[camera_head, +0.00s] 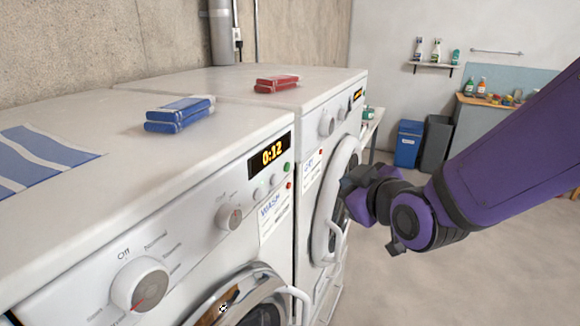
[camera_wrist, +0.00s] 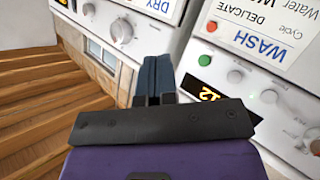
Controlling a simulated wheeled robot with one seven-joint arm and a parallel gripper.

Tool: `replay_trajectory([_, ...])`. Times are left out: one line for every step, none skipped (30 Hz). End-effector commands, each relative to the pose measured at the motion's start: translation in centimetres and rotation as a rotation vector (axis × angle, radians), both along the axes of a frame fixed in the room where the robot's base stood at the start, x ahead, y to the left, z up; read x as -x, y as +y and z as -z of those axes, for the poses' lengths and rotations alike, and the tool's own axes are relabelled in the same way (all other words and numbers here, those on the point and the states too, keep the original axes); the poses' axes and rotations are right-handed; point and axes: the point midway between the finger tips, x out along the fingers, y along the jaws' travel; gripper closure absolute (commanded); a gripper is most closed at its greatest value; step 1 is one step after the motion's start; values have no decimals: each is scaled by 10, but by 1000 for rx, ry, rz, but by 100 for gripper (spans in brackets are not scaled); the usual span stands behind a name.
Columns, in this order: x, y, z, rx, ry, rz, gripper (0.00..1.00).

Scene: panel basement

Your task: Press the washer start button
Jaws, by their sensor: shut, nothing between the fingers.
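The washer (camera_head: 190,200), labelled WASH, stands in front at left with a lit display (camera_head: 269,155) reading 0:12. A green button (camera_head: 286,167) sits at the right end of its panel, with a red one (camera_head: 289,185) just below. In the wrist view the green button (camera_wrist: 204,60) and red button (camera_wrist: 211,26) show right of the fingers; no start marking is legible on either. My gripper (camera_head: 346,184) is shut and empty in front of the dryer, right of the washer buttons and apart from them. Its shut fingers (camera_wrist: 157,62) show in the wrist view.
The dryer (camera_head: 345,120), labelled DRY, stands beside the washer, its round door behind my gripper. The washer's large knob (camera_head: 140,284) and smaller knob (camera_head: 230,216) protrude. Open floor (camera_head: 400,290) lies right.

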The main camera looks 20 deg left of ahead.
Motion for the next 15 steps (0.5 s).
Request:
replay_trajectory([0, 1, 0, 0, 0, 0, 100])
replay_trajectory([0, 2, 0, 0, 1, -1, 100])
replay_trajectory([0, 4, 0, 0, 1, -1, 100])
replay_trajectory([-1, 5, 0, 1, 0, -1, 100])
replay_trajectory([-1, 8, 0, 0, 1, -1, 100])
replay_trajectory([-1, 11, 0, 0, 0, 0, 100])
replay_trajectory([-1, 14, 0, 0, 1, -1, 100])
replay_trajectory([-1, 17, 0, 0, 1, -2, 100])
replay_trajectory([-2, 22, 0, 0, 1, -2, 100])
replay_trajectory([-2, 26, 0, -1, 1, -1, 100])
replay_trajectory([-2, 30, 0, 0, 1, -2, 100])
replay_trajectory([-3, 35, 0, 1, 0, -2, 100])
replay_trajectory([-3, 39, 0, 0, 1, -1, 100])
replay_trajectory([-3, 43, 0, -1, 0, -1, 100])
replay_trajectory([-4, 48, 0, -1, 0, -1, 100])
